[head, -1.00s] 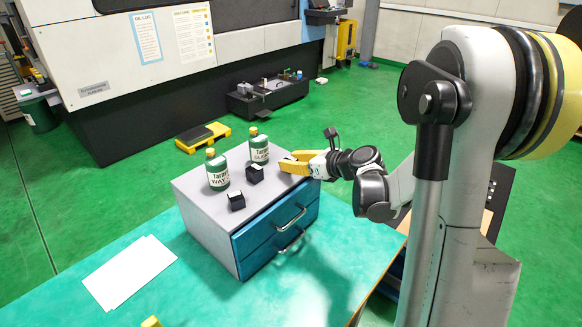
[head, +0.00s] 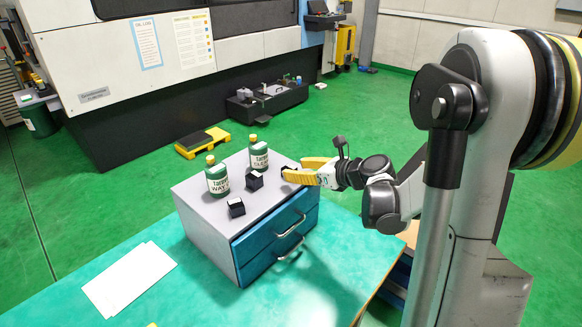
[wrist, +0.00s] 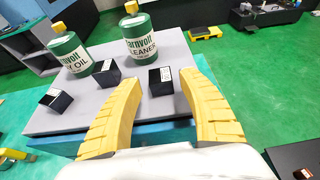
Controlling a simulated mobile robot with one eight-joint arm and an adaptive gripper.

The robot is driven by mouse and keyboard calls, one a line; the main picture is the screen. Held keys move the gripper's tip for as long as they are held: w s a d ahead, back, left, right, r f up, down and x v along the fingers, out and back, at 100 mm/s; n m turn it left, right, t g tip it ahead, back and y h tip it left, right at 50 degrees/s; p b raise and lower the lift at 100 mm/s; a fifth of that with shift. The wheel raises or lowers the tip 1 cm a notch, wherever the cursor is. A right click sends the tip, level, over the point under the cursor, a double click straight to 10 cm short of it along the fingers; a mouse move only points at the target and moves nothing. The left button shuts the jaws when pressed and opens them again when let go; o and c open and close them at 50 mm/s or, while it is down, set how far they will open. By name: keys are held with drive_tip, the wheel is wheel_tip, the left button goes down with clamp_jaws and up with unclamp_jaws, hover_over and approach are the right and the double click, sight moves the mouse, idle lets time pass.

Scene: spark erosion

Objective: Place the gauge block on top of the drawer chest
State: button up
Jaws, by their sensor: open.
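The grey drawer chest (head: 200,225) with blue drawer fronts stands on the teal table; its top also shows in the wrist view (wrist: 100,113). Three small black blocks stand on it in the wrist view: one at the left (wrist: 56,101), one in the middle (wrist: 106,75), and one (wrist: 160,81) just beyond and between my fingertips. Two of these blocks show clearly in the head view; the third is mostly hidden by my fingers. Which one is the gauge block I cannot tell for certain. My gripper (head: 288,171), yellow-fingered, is open and empty at the chest's right edge.
Two green bottles, way oil (head: 217,178) and cleaner (head: 259,155), stand on the chest behind the blocks. White sheets (head: 128,279) lie on the table (head: 200,300) at the left. A yellow and black item (head: 202,141) is on the green floor behind.

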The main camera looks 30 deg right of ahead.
drive_tip(key=p+v, duration=0.2)
drive_tip(key=v, duration=0.6)
drive_tip(key=s+a+r+n+g+h, duration=0.1)
drive_tip(key=s+a+n+g, duration=0.4)
drive_tip(key=a+n, duration=0.75)
drive_tip(key=s+a+r+n+h, duration=0.1)
drive_tip(key=s+a+n+h, duration=0.3)
drive_tip(key=s+n, duration=0.9)
drive_tip(key=n, duration=0.6)
drive_tip(key=shift+s+a, duration=0.15)
drive_tip(key=shift+a, duration=0.05)
